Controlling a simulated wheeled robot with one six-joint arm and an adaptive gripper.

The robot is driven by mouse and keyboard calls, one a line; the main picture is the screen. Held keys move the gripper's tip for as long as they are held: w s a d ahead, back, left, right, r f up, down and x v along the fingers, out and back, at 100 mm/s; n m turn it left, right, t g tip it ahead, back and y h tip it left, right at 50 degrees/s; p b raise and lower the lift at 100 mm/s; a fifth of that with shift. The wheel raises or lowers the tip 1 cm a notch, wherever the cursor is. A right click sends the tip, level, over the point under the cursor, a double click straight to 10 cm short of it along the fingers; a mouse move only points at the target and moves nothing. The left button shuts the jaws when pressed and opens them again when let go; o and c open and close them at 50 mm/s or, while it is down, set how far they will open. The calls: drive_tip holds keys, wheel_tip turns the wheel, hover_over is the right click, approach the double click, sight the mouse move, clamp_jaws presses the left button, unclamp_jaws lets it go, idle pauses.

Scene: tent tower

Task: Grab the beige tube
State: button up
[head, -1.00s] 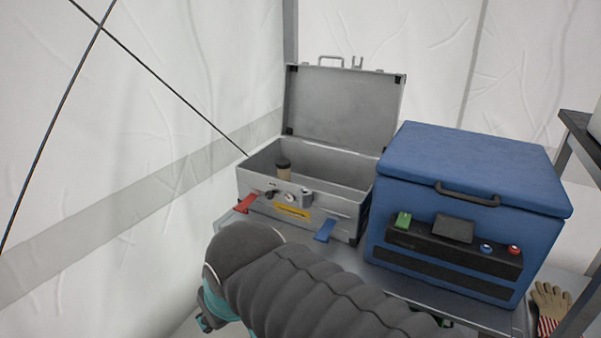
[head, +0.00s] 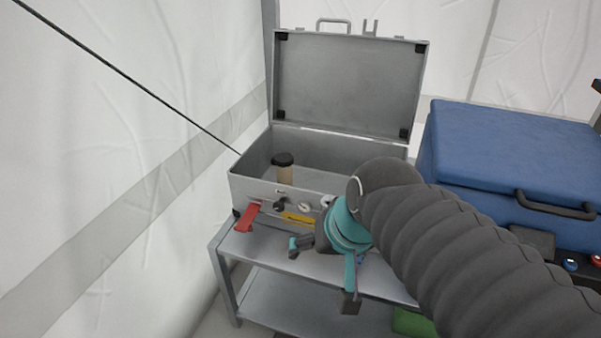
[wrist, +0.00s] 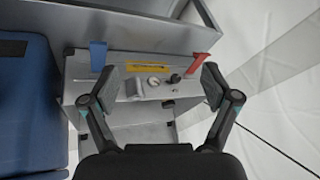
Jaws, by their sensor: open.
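The beige tube (head: 285,174) has a black cap and stands upright inside the open grey metal case (head: 258,190), near its front left part. Only its upper part shows above the case's front wall in the head view. My gripper (head: 320,272) is outside the case, low in front of its front wall, apart from the tube. In the wrist view my gripper (wrist: 155,80) has its two fingers spread wide with nothing between them. The case's front panel (wrist: 183,64) lies beyond the fingers. I cannot make out the tube in the wrist view.
The case's lid (head: 350,85) stands open at the back. A red latch (head: 247,217) and a blue latch (wrist: 98,56) stick out from the front. A blue cooler box (head: 510,165) stands to the right. The metal table (head: 262,248) carries the case. A white tent wall (head: 120,150) is at left.

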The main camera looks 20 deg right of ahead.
drive_tip(key=w+a+f+m+y, duration=0.1)
drive_tip(key=w+a+m+y, duration=0.2)
drive_tip(key=w+m, duration=0.45)
drive_tip(key=m+t+y+b, duration=0.3)
drive_tip(key=m+t, duration=0.3)
drive_tip(key=m, duration=1.4)
approach(291, 163)
drive_tip(key=x, duration=0.7)
drive_tip(key=shift+a, duration=0.15)
drive_tip(key=shift+r+x, duration=0.15)
drive_tip(key=shift+x, duration=1.3)
drive_tip(key=shift+r+x, duration=0.15)
drive_tip(key=shift+x, duration=1.3)
clamp_jaws()
drive_tip(key=shift+w+r, duration=0.1)
